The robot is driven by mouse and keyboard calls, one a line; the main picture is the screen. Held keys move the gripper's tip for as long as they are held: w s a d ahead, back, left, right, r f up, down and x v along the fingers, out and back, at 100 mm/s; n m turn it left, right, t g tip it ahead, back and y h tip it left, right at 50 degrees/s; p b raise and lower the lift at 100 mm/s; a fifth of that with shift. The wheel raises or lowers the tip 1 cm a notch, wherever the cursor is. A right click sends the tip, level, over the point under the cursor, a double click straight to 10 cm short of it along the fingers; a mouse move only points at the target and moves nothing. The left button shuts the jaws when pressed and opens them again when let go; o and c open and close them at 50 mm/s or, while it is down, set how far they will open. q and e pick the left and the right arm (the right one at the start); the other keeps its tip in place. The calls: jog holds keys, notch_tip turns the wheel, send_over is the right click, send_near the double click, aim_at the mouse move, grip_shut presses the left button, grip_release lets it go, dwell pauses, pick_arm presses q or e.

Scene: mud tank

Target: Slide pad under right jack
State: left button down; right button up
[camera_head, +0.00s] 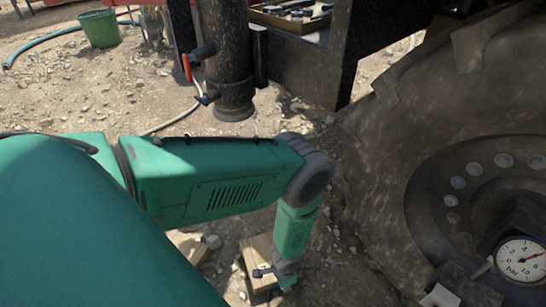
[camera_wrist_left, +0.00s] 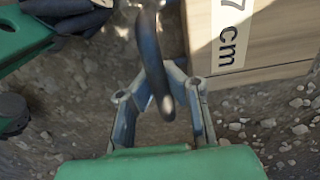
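The right jack is probably the dark upright cylinder (camera_head: 228,55) with a red-handled valve in the head view. Its round foot (camera_head: 234,108) hangs above the dirt. A wooden pad (camera_head: 256,248) lies on the ground below my left forearm, partly hidden by it. In the left wrist view, a wooden block (camera_wrist_left: 265,72) marked "7 cm" lies at the upper right. A dark curved loop (camera_wrist_left: 150,50), perhaps its handle, reaches between the fingers of my left gripper (camera_wrist_left: 160,90). I cannot tell whether they grip it. My left gripper (camera_head: 268,276) is beside the pad. My right gripper is not seen.
A large muddy tyre (camera_head: 385,150) with a pressure gauge (camera_head: 521,260) fills the right side. A dark frame (camera_head: 305,65) overhangs beside the jack. Stony ground between is mostly clear.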

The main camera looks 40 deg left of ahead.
pick_arm(q)
jog(key=shift+w+a, duration=1.1)
jog(key=shift+a, duration=0.75)
jog(key=shift+w+a, duration=1.05)
jog(key=shift+a, duration=0.85)
jog(key=shift+w+a, duration=1.1)
jog(key=shift+a, duration=0.75)
